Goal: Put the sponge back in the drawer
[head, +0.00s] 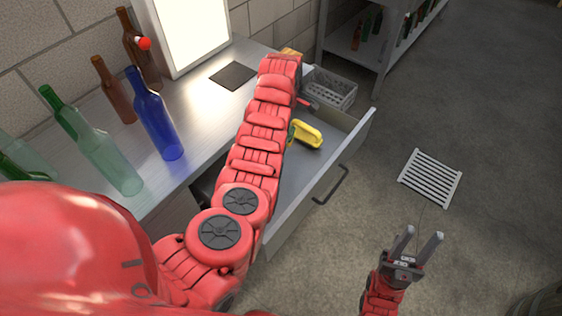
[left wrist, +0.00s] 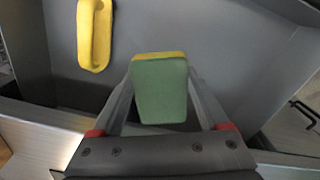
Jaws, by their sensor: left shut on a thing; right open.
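The sponge (left wrist: 160,92) is a block with a green face and a yellow edge. In the left wrist view my left gripper (left wrist: 159,84) is shut on it, with a finger on either side. The open grey drawer (head: 306,192) shows behind the sponge, and its grey floor also fills much of the left wrist view (left wrist: 225,50). I cannot tell how far the sponge is above that floor. In the head view my left arm reaches over the drawer and mostly hides that gripper. My right gripper (head: 420,238) is open and empty, above the floor.
A yellow handled object (head: 308,134) lies in the drawer, also in the left wrist view (left wrist: 95,38). A light basket (head: 333,92) is at its far end. Blue (head: 158,118), brown and green bottles stand on the counter left of my arm. A floor grate (head: 430,178) lies right.

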